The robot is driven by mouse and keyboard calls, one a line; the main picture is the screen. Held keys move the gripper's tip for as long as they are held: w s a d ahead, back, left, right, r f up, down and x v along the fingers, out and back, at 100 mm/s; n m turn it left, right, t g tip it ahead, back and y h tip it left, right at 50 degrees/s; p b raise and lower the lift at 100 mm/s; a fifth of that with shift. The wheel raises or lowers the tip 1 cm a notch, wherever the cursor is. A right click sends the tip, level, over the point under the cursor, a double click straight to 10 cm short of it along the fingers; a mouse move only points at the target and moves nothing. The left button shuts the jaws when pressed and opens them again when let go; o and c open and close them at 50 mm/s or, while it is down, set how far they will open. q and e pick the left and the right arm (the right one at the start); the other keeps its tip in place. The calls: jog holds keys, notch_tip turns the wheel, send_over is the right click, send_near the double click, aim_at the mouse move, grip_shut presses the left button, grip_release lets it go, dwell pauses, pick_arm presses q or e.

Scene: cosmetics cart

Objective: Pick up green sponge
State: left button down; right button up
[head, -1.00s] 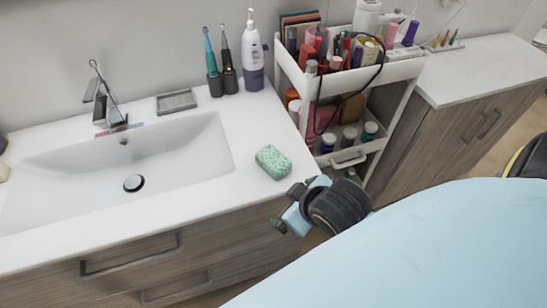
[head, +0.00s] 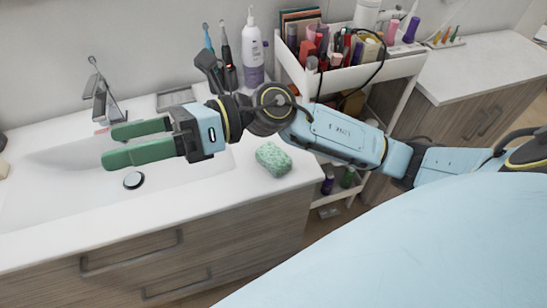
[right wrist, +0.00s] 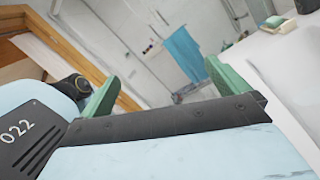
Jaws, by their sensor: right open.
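The green sponge (head: 273,159) lies on the white counter to the right of the sink, near the counter's front edge. My right gripper (head: 122,143) has green fingers and is open and empty above the sink basin, pointing left. The sponge is behind it, just below my right forearm in the head view. In the right wrist view the two fingers (right wrist: 160,82) are spread apart with nothing between them. My left gripper is not in view.
The white sink basin (head: 60,190) is below the gripper. A pump bottle (head: 252,60) and electric toothbrushes (head: 226,65) stand at the back. A white cart (head: 400,68) full of cosmetics stands right of the counter, partly hidden by my arm.

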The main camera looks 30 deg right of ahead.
notch_tip(320, 180, down, 7)
jog(key=d+n+g+h, duration=0.2)
jog(key=n+g+h, duration=0.1)
jog(key=n+h, duration=0.3)
jog(key=n+t+h, duration=0.1)
jog(key=n+h, duration=0.2)
jog(key=h, duration=1.1)
send_over(273, 154)
notch_tip(273, 154, down, 6)
notch_tip(273, 154, down, 7)
jog(key=shift+s+f, duration=0.1)
jog(key=shift+s, duration=0.05)
jog(key=shift+f+p, duration=0.4)
jog(key=shift+f, duration=2.65)
jog(key=c, duration=1)
notch_tip(273, 154, up, 10)
jog(key=shift+r, duration=0.1)
